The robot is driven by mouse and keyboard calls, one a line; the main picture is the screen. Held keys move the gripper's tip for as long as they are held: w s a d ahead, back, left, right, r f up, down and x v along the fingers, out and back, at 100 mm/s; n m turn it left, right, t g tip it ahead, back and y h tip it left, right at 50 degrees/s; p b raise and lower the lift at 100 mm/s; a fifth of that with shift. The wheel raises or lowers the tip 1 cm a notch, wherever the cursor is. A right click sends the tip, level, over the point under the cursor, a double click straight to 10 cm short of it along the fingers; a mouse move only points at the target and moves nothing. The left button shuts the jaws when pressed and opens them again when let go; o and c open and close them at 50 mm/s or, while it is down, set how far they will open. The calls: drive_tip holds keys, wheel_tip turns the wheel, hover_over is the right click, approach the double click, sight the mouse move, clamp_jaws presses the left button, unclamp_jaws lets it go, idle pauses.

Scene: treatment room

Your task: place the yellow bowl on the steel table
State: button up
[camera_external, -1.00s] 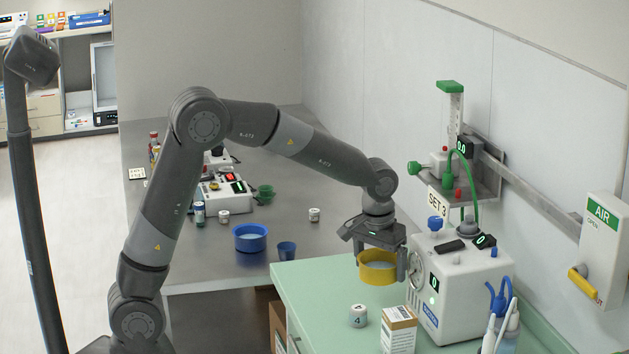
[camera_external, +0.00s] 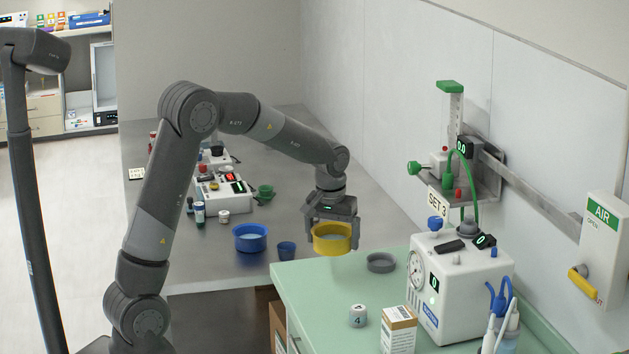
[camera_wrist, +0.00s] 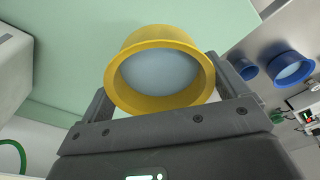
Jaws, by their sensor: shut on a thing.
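The yellow bowl (camera_external: 332,240) hangs upright in my gripper (camera_external: 332,222), raised above the back edge of the green counter where it meets the steel table. My gripper is shut on the bowl. In the wrist view the yellow bowl (camera_wrist: 160,70) sits between the fingers, with a pale blue-grey inside. The steel table (camera_external: 225,278) lies behind and to the left of the green counter.
On the steel table stand a blue bowl (camera_external: 250,238), a small blue cup (camera_external: 286,251), a green cup (camera_external: 265,192) and a white device (camera_external: 222,190). The green counter (camera_external: 320,285) carries a grey ring-like dish (camera_external: 381,263), a numbered white pot (camera_external: 358,316), a box (camera_external: 398,330) and a white machine (camera_external: 458,285).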

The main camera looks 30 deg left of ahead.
drive_tip(key=w+a+f+n, duration=0.2)
drive_tip(key=w+a+n, duration=0.1)
drive_tip(key=a, duration=1.5)
drive_tip(key=n, duration=0.3)
hover_over(197, 255)
drive_tip(key=shift+y, duration=0.3)
drive_tip(key=f, duration=0.8)
drive_tip(key=shift+s+d+f, duration=0.1)
drive_tip(key=shift+d+f, duration=0.05)
drive_tip(key=shift+d, duration=0.05)
drive_tip(key=shift+a+f, duration=0.1)
drive_tip(key=shift+a, duration=0.1)
drive_tip(key=shift+f, duration=2)
drive_tip(key=shift+f, duration=0.1)
